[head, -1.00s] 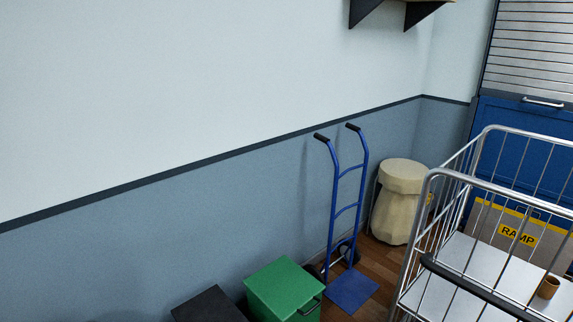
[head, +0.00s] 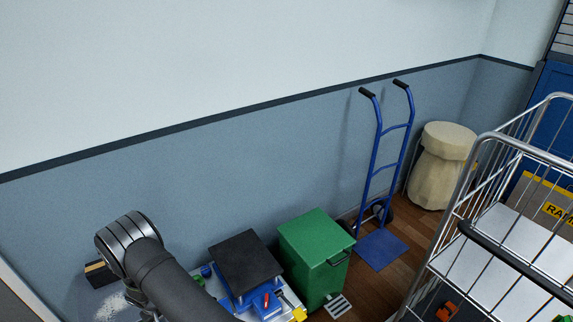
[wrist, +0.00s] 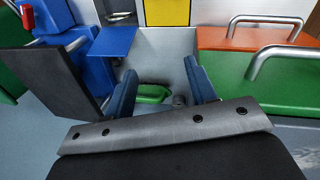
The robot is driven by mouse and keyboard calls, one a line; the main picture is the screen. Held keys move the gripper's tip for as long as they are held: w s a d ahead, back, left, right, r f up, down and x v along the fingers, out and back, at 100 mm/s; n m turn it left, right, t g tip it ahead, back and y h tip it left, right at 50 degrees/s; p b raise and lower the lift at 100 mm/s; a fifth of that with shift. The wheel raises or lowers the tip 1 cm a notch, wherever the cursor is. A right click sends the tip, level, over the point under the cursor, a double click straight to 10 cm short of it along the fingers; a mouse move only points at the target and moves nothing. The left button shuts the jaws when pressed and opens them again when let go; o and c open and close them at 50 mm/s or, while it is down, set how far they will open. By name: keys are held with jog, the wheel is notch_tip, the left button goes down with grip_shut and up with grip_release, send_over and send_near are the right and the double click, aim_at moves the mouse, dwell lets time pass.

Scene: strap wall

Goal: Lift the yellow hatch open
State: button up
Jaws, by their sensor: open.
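A yellow panel (wrist: 167,11) shows at the top centre of the wrist view, set in a pale grey surface; its upper part is cut off by the frame. It looks like the yellow hatch. In the head view, a small yellow patch (head: 292,304) shows beside the blue parts low in the middle, and I cannot tell whether it is the same panel. My gripper (wrist: 160,68) is open, its two blue fingers apart with nothing held. The yellow panel lies beyond the fingertips. In the head view my arm hides the gripper.
In the wrist view, a blue block (wrist: 62,40) and dark panel (wrist: 42,78) stand left; green (wrist: 268,88) and orange (wrist: 255,38) blocks with metal handles stand right. The head view shows a green bin (head: 308,255), blue hand truck (head: 383,170) and wire cart (head: 500,190).

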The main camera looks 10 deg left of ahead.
notch_tip(320, 180, down, 16)
jog(key=w+d+r, duration=0.1)
jog(key=w+d, duration=0.1)
jog(key=s+d+f, duration=0.4)
jog(key=f, duration=0.1)
jog(key=shift+s+d+f, duration=0.15)
jog(key=shift+s+d, duration=0.05)
jog(key=shift+d, duration=0.1)
jog(key=shift+s+d+f, duration=0.1)
jog(key=shift+f, duration=0.15)
dwell(0.6)
jog(key=d+r+m+g+y, duration=0.3)
jog(key=r+m, duration=0.6)
jog(key=r, duration=0.8)
jog(key=shift+t, duration=0.4)
jog(key=f, duration=0.5)
jog(key=a+f, duration=0.1)
jog(key=f, duration=0.5)
jog(key=a+f, duration=0.1)
jog(key=f, duration=0.5)
jog(key=shift+a, duration=0.2)
jog(key=shift+c, duration=0.2)
